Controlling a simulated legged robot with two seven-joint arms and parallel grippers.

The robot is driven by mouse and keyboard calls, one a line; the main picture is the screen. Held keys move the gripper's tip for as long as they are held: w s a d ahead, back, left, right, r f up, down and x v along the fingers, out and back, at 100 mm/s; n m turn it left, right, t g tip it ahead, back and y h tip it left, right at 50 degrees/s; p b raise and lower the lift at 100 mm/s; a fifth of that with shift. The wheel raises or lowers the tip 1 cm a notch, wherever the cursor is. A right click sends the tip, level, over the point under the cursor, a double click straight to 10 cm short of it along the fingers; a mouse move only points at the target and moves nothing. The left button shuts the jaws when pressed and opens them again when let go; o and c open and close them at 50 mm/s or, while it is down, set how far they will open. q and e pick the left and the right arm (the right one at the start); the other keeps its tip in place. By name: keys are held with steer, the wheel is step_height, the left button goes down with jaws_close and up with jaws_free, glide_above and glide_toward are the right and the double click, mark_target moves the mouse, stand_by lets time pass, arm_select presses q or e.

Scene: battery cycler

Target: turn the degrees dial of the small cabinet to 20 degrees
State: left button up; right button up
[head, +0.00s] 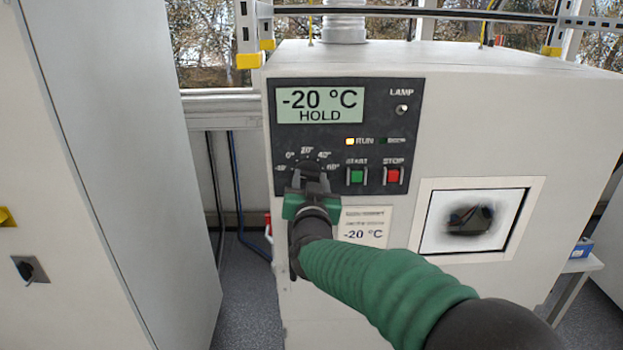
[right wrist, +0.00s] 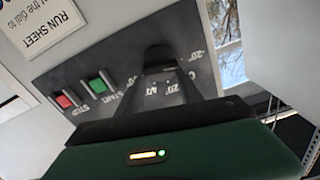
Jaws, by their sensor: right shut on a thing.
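The small cabinet (head: 345,62) stands in the middle of the head view, with a dark control panel (head: 400,132) on its front. Its black degrees dial (head: 307,167) is low on the panel's left side, under an arc of printed numbers that includes 0, 20, 40 and 60. My right gripper (head: 308,180) is shut on the dial. In the right wrist view the dial (right wrist: 158,56) shows between the two fingers (right wrist: 163,80). The fingers and hand cover much of it, and I cannot tell where its pointer stands. My left gripper is not in view.
The display (head: 320,104) reads -20 °C HOLD. The RUN light (head: 350,141) glows amber. A green START button (head: 356,176) and a red STOP button (head: 393,176) sit right of the dial. A run sheet (head: 364,226) is below. A tall cabinet (head: 120,130) stands left.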

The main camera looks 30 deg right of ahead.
steer(key=shift+w+a+r, duration=0.2)
steer(key=shift+r, duration=0.05)
jaws_close()
steer(key=shift+d, duration=0.15)
stand_by(0.6)
